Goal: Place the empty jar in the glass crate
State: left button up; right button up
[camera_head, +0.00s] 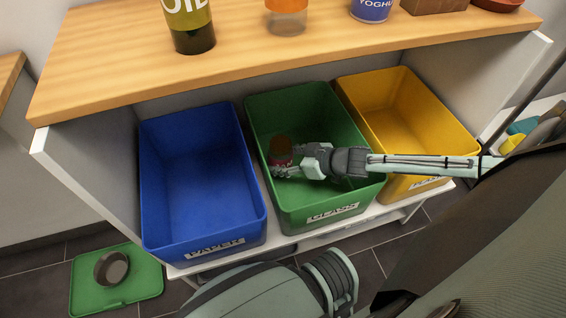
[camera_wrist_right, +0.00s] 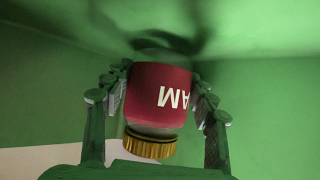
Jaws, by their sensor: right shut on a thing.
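The empty jar (camera_head: 280,152) has a red label and is in my right gripper (camera_head: 287,165), inside the green glass crate (camera_head: 318,208). In the right wrist view the jar (camera_wrist_right: 160,95) shows its red label, part of the lettering and a gold lid, with the right gripper's fingers (camera_wrist_right: 157,98) closed on both its sides. Green crate walls surround it there. I cannot tell whether the jar touches the crate floor. My left gripper is not in view.
A blue paper crate (camera_head: 203,205) stands left of the glass crate, a yellow crate (camera_head: 405,110) right. The wooden counter (camera_head: 240,52) above holds an oil bottle (camera_head: 190,25), an orange-banded jar (camera_head: 286,18) and a yoghurt pot (camera_head: 371,10).

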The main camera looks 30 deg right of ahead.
aim_at(291, 163)
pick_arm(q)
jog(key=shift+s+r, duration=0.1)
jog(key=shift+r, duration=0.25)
pick_arm(e)
jog(key=shift+f, duration=0.7)
jog(key=shift+f, duration=0.1)
jog(key=o, duration=1)
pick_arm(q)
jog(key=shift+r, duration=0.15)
pick_arm(e)
jog(key=shift+s+r, duration=0.1)
jog(key=shift+r, duration=0.1)
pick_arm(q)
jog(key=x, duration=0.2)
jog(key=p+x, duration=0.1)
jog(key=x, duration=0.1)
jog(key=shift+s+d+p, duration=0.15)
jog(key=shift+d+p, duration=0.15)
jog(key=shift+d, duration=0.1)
pick_arm(e)
jog(key=v, duration=0.7)
jog(key=shift+s+d, duration=0.1)
